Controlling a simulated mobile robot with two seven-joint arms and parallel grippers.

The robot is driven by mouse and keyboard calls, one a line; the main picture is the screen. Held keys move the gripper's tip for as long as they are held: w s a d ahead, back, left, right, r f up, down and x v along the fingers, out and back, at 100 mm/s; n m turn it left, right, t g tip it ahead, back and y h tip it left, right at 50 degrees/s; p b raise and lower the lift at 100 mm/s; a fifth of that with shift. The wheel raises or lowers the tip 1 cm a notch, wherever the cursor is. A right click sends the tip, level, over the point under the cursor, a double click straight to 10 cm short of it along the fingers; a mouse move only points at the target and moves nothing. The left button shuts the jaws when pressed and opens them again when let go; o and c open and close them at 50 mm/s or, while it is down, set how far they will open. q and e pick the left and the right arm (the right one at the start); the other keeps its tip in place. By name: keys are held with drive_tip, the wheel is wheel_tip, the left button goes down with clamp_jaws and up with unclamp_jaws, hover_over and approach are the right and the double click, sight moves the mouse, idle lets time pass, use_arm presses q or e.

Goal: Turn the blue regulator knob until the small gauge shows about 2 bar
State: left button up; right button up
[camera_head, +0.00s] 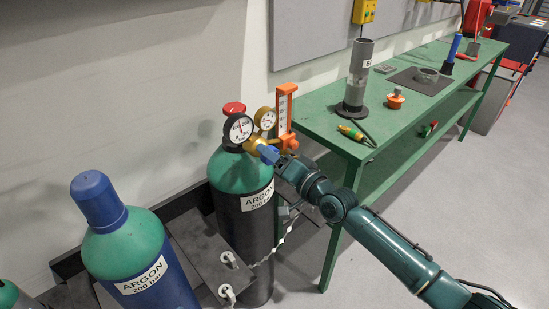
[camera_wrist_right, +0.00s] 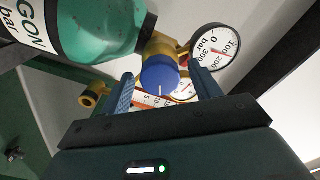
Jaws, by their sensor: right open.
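The blue regulator knob (camera_wrist_right: 160,75) shows between the two fingers of my right gripper (camera_wrist_right: 160,82) in the right wrist view. The fingers stand open on either side of it, with a visible gap at each side. In the head view the knob (camera_head: 267,153) is at the front of the brass regulator, with my right gripper (camera_head: 278,160) right at it. The small gauge (camera_head: 265,118) sits above the knob; its reading is too small to tell. In the wrist view the small gauge (camera_wrist_right: 184,91) is partly hidden behind the knob and a finger. My left gripper is not in view.
A larger gauge (camera_head: 238,130) and an orange flowmeter (camera_head: 284,112) flank the small gauge. The regulator is on a green-topped argon cylinder (camera_head: 238,175). A blue-capped cylinder (camera_head: 125,245) stands left. A green bench (camera_head: 320,120) with tools stands close on the right.

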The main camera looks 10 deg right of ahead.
drive_tip(key=v, duration=1.3)
drive_tip(key=shift+s, duration=0.1)
use_arm(q)
drive_tip(key=p, duration=0.2)
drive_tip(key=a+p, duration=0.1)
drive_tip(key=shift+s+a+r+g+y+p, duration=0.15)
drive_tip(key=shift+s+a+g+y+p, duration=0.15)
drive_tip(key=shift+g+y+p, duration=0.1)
use_arm(e)
drive_tip(key=s+d+f+n+g+h, duration=0.1)
drive_tip(key=s+f+n+g+h, duration=0.2)
drive_tip(key=s+f, duration=1.3)
drive_tip(key=s+n+h, duration=0.3)
drive_tip(key=h, duration=0.1)
drive_tip(key=shift+g, duration=0.4)
